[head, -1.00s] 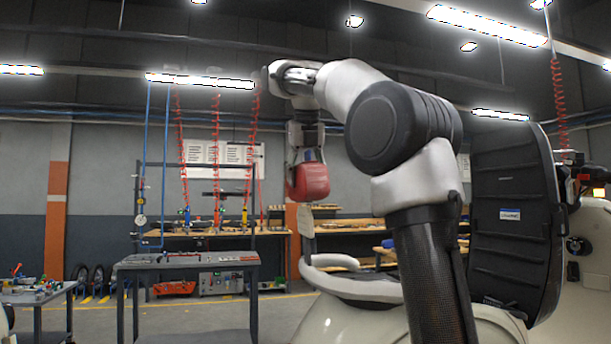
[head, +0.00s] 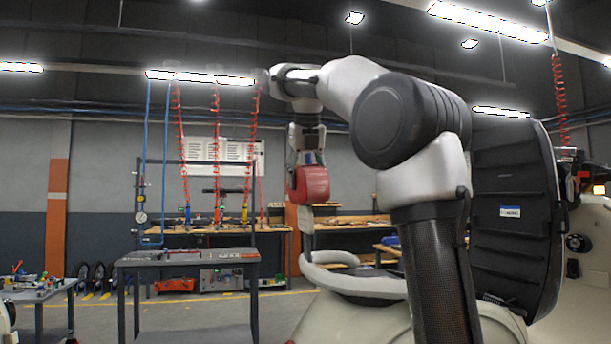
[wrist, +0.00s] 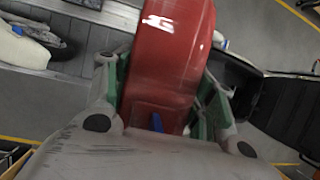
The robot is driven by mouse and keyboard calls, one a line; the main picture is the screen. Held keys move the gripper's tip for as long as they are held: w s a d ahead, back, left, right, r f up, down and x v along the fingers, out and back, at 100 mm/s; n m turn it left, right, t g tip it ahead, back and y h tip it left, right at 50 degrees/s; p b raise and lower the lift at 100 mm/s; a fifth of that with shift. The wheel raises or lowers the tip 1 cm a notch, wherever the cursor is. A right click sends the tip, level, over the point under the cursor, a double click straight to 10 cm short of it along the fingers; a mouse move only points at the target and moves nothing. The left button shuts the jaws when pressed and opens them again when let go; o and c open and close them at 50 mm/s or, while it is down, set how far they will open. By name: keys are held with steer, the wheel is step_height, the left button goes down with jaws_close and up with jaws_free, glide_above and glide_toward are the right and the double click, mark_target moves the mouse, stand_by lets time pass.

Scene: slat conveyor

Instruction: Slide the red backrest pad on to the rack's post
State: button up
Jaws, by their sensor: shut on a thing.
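The red backrest pad (head: 311,185) hangs below my gripper (head: 308,168) in the head view. My gripper is shut on it. In the wrist view the pad (wrist: 166,60) fills the middle between the two green-lined fingers (wrist: 160,95), with a small blue part at its near end. In the head view a narrow grey upright, which looks like the rack's post (head: 306,241), stands just under the pad. I cannot tell whether the pad touches it or is in front of or behind it. The post is not clearly seen in the wrist view.
A pale vehicle body with a dark seat (head: 360,285) and light rail (head: 330,258) lies below the pad. A large black ribbed panel (head: 510,215) stands at right.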

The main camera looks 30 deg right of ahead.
steer(key=shift+f, duration=0.6)
steer(key=shift+f, duration=0.15)
steer(key=shift+d+f, duration=0.2)
steer(key=shift+f, duration=1.15)
steer(key=shift+f, duration=0.2)
steer(key=shift+s+d+f, duration=0.1)
steer(key=shift+f, duration=1.25)
steer(key=o, duration=1.3)
